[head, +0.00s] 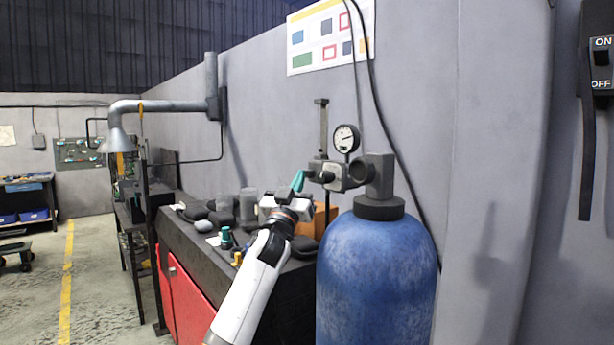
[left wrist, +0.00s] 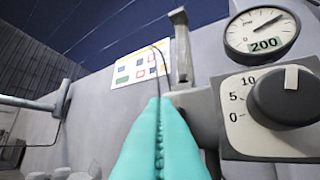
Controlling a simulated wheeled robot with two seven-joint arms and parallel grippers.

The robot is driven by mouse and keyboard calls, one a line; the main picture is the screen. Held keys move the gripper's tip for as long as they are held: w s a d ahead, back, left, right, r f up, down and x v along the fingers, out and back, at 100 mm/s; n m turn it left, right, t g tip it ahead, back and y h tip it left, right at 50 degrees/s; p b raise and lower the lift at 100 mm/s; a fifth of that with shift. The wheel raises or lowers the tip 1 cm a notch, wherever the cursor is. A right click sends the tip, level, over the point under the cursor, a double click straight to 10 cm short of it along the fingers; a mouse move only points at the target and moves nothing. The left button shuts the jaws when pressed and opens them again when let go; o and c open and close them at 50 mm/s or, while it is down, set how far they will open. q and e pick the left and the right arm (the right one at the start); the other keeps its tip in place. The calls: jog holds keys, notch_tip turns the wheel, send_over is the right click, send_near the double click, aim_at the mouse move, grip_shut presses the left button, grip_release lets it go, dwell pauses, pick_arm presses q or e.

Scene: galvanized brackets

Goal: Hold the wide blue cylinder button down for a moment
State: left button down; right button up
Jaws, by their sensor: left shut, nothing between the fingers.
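The wide blue cylinder (head: 375,280) stands upright at the right of the bench in the head view, with a grey valve (head: 380,178) on top. A grey regulator body (head: 333,172) with a dark knob and a round gauge (head: 346,138) sits left of the valve. In the left wrist view the gauge (left wrist: 262,32) is close, above a knob (left wrist: 285,97) marked 0, 5, 10. I cannot make out a separate button. My left gripper (head: 298,181) is shut and empty, its teal fingers (left wrist: 160,105) just left of the regulator; contact cannot be told.
A dark bench (head: 190,232) with red doors holds jars, dark lumps and small fittings, left of the cylinder. An orange box (head: 322,216) stands behind my left wrist. A grey extraction pipe (head: 160,106) hangs farther left. A black cable runs down the wall behind the valve.

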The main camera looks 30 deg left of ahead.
pick_arm(q)
jog(key=shift+w+d, duration=0.15)
jog(key=shift+w, duration=0.25)
dwell(1.7)
jog(key=shift+s, duration=0.15)
jog(key=shift+s+a, duration=0.35)
jog(key=shift+s, duration=0.35)
jog(key=shift+s, duration=0.1)
jog(key=s, duration=0.1)
jog(key=s+a+p, duration=0.1)
jog(key=s, duration=0.1)
jog(key=s+a, duration=0.1)
jog(key=shift+s, duration=0.2)
jog(key=shift+f, duration=0.1)
dwell(0.3)
